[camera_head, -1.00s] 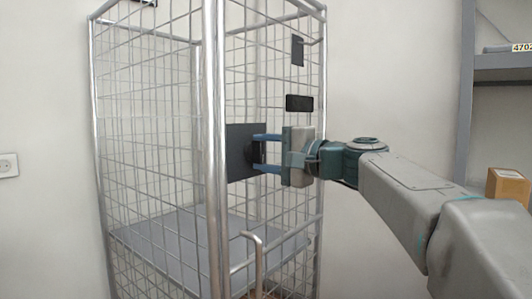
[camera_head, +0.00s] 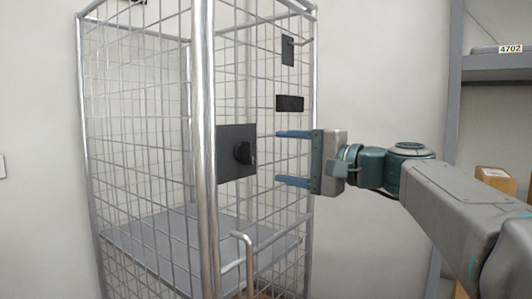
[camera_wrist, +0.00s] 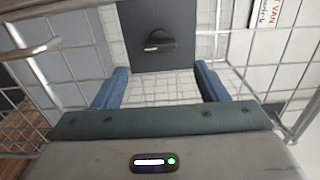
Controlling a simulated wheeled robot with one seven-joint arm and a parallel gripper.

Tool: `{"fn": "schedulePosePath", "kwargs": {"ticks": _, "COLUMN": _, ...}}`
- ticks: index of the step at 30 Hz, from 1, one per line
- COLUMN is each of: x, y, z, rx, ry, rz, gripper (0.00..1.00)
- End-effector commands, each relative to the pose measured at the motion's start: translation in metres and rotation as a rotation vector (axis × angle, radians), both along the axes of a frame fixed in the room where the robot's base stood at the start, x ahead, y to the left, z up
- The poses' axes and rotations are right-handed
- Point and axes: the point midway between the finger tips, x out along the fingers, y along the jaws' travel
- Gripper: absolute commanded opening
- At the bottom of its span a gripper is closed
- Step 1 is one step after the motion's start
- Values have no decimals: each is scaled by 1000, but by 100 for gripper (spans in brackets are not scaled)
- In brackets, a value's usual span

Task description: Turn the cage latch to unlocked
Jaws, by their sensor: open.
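The cage (camera_head: 203,110) is a tall silver wire-mesh roll cage. Its latch is a dark round knob (camera_head: 243,153) on a dark square plate (camera_head: 226,170) on the cage's front side. In the wrist view the knob (camera_wrist: 159,42) shows on the plate (camera_wrist: 160,15), beyond my fingertips, with a bar-like grip lying roughly level across the picture. My gripper (camera_head: 279,158) is open and empty, to the right of the knob and apart from it. Its two blue fingers point towards the plate, one above the other in the head view.
A bent metal handle (camera_head: 247,258) stands below the plate. Small black plates (camera_head: 290,103) sit on the mesh above my gripper. A grey shelf (camera_head: 490,68) with a 4702 label and a cardboard box (camera_head: 495,179) are at the right. A grey deck (camera_head: 160,240) lies inside the cage.

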Motion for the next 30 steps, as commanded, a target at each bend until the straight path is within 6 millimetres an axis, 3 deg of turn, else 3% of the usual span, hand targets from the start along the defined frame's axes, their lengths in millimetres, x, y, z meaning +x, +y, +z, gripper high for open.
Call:
{"fn": "schedulePosePath", "kwargs": {"ticks": 6, "x": -25, "y": -32, "z": 1, "rx": 1, "ry": 1, "rz": -1, "gripper": 67}}
{"fn": "schedulePosePath", "kwargs": {"ticks": 12, "x": -34, "y": -44, "z": 0, "rx": 0, "ry": 1, "rz": 1, "gripper": 67}}
{"fn": "schedulePosePath", "kwargs": {"ticks": 24, "x": -36, "y": -43, "z": 0, "rx": -13, "ry": 10, "rz": 1, "gripper": 67}}
{"fn": "schedulePosePath", "kwargs": {"ticks": 30, "x": -43, "y": -31, "z": -12, "rx": -157, "ry": 103, "rz": 3, "gripper": 67}}
